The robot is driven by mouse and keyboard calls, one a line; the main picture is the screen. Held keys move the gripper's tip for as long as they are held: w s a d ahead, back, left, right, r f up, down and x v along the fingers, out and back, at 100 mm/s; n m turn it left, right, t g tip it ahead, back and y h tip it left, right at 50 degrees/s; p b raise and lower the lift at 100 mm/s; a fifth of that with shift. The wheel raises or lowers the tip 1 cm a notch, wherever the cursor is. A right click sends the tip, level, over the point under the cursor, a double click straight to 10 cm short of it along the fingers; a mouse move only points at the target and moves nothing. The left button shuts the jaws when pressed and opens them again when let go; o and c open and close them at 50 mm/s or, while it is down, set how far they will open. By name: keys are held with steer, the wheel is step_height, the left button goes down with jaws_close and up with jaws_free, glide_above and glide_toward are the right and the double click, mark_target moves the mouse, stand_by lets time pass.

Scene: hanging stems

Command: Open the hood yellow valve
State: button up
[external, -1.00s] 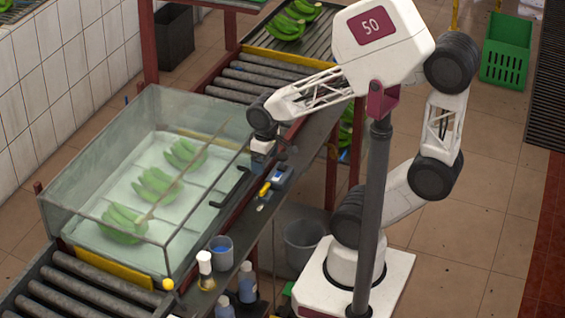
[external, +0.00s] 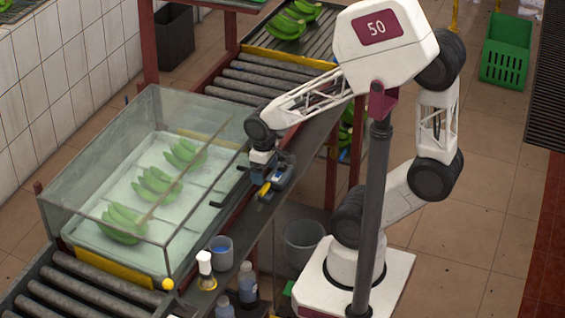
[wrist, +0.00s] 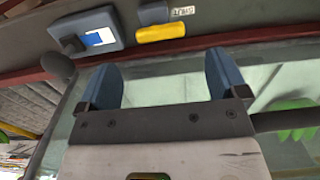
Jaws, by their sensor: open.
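The yellow valve handle (external: 265,189) is a short bar on the dark rail beside the glass hood (external: 105,224). It also shows near the top of the wrist view (wrist: 160,32), lying roughly crosswise, with a dark mount and a small lettered label beside it. My gripper (wrist: 163,82) is open, with two blue fingers apart and nothing between them. The handle lies beyond the fingertips, apart from them. In the external view my gripper (external: 262,168) is low over the rail, close to the handle; its fingers are hard to make out there.
A blue-grey box (wrist: 85,37) with a blue and white panel sits beside the handle. Green bananas (external: 155,184) lie under the glass. A yellow ball (external: 168,284) is at the hood's front corner.

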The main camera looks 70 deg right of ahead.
mark_target(264, 187)
steer(key=shift+f, duration=3.2)
steer(key=c, duration=0.9)
steer(key=shift+c, duration=0.2)
steer(key=shift+w+m, duration=0.1)
steer(key=shift+m, duration=1.4)
steer(key=o, duration=0.9)
